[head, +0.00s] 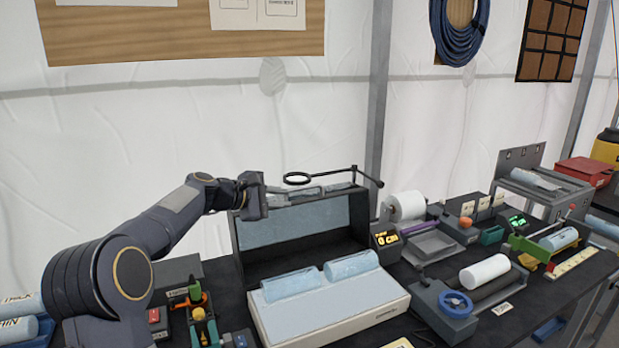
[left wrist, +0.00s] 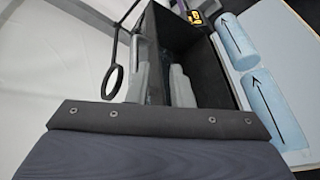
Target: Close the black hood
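The black hood (head: 358,215) stands raised and open behind the pale base (head: 330,318), with a bluish panel (head: 300,222) inside its frame. Two light-blue rolls (head: 292,284) lie on the base; they also show in the left wrist view (left wrist: 272,105). My left gripper (head: 318,190) reaches in from the left at the hood's top edge. In the left wrist view the two grey fingers (left wrist: 160,85) are apart, with the hood's edge running between them. I cannot tell whether they touch it. My right gripper is not in view.
A magnifier ring (head: 297,178) on a thin black arm hangs right beside my left gripper. A small display (head: 386,240) stands to the right of the hood. Tools (head: 200,315) lie to the left. The blue-handled device (head: 450,305) is at right, and the bench is crowded.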

